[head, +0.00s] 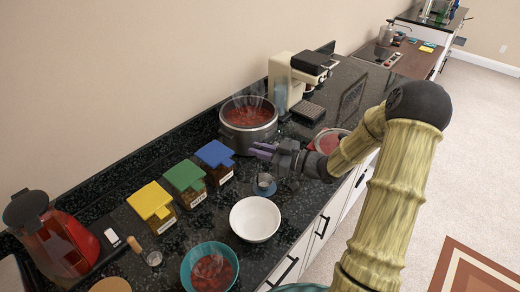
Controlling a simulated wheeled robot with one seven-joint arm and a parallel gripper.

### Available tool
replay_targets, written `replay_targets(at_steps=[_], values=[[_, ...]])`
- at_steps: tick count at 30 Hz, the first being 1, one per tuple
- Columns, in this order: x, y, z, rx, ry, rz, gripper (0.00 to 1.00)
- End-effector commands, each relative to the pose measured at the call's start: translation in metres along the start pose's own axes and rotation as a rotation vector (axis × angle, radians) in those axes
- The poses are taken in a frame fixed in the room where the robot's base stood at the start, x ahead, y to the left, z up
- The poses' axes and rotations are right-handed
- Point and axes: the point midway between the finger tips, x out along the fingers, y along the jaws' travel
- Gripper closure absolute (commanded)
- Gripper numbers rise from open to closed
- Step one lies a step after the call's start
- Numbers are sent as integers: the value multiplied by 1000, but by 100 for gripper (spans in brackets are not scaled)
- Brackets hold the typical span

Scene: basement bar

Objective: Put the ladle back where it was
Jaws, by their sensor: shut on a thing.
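My gripper (260,150) reaches left over the counter from the right, between the steaming pot and the white bowl. The metal pot (236,128) holds red soup and stands behind the gripper. A teal bowl (187,270) with red soup stands at the front.
An empty white bowl (255,219) stands near the counter edge. Yellow (151,202), green (184,176) and blue (215,154) lidded containers line the left. A wooden-handled scoop (135,245), a red pitcher (62,245) and a coffee machine (291,75) stand around. A red-filled bowl (329,141) is beside my arm.

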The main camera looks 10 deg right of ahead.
Motion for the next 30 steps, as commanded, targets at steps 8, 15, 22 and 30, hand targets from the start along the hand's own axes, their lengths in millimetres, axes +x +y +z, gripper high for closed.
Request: replay_targets(at_steps=[8, 15, 22, 30], values=[[0, 0, 1, -2, 1, -1, 100], [0, 0, 3, -1, 0, 0, 63], [0, 0, 2, -1, 0, 0, 63], [-16, 1, 2, -2, -1, 2, 63]])
